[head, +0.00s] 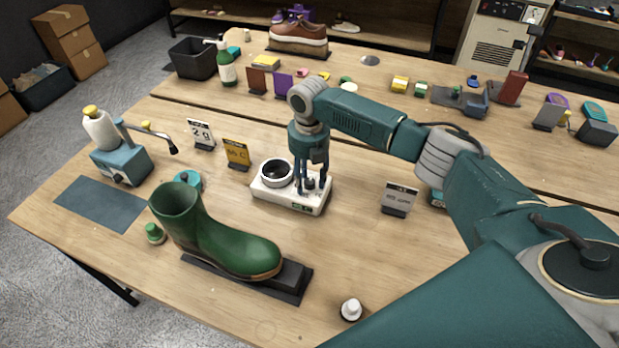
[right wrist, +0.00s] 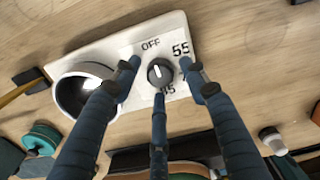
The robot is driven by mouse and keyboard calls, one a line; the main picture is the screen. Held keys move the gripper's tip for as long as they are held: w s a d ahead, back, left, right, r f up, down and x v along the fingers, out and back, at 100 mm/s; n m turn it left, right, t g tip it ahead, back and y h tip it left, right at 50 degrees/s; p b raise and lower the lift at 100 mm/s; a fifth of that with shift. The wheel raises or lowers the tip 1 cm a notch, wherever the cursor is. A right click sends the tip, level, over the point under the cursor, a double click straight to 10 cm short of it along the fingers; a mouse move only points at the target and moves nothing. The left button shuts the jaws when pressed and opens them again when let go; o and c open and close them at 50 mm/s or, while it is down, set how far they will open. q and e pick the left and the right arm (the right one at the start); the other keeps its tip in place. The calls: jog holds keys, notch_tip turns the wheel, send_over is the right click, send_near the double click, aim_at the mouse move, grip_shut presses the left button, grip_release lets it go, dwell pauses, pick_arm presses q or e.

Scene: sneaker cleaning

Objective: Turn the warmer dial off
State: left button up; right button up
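The warmer is a white box (head: 300,200) with a round dark cup at its left end, on the table in the head view. In the right wrist view its white top (right wrist: 90,50) carries a black dial (right wrist: 161,72) with a light pointer mark. Labels around the dial read OFF, 55 and others partly hidden. I cannot tell exactly which label the pointer faces. My right gripper (head: 312,182) points down over the warmer's dial end. In the right wrist view its three fingers (right wrist: 160,80) stand spread around the dial, with gaps between them and it. My left gripper is out of view.
A green boot (head: 225,240) on a dark stand is in front of the warmer. A blue pump bottle unit (head: 120,160) is at far left.

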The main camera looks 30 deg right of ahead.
aim_at(309, 182)
notch_tip(309, 182, up, 12)
dwell(0.7)
dwell(0.4)
